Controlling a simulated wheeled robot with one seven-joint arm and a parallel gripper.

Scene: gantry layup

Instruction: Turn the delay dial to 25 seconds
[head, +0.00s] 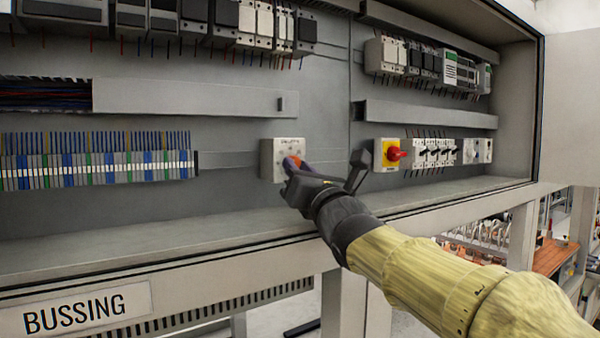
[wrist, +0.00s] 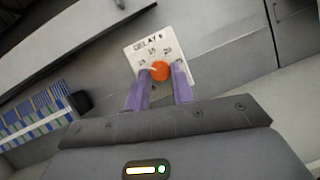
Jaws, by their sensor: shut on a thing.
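The delay dial is an orange round knob (wrist: 160,71) on a pale square plate (wrist: 142,50) marked "DELAY", with small numbers around the knob. A pale pointer line on the knob points toward the left of the wrist view, near a small number too blurred to read surely. In the head view the plate (head: 270,160) is on the cabinet back wall, and my gripper partly covers the knob. My gripper (head: 292,163) reaches it from the front right. In the wrist view its two purple fingers (wrist: 161,75) are shut on the knob, one on each side.
A terminal block row (head: 95,165) lies left of the dial. A red rotary switch on a yellow plate (head: 386,155) and several toggle switches (head: 432,153) are to the right. The cabinet's bottom ledge (head: 150,237) runs below. Bare panel surrounds the plate.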

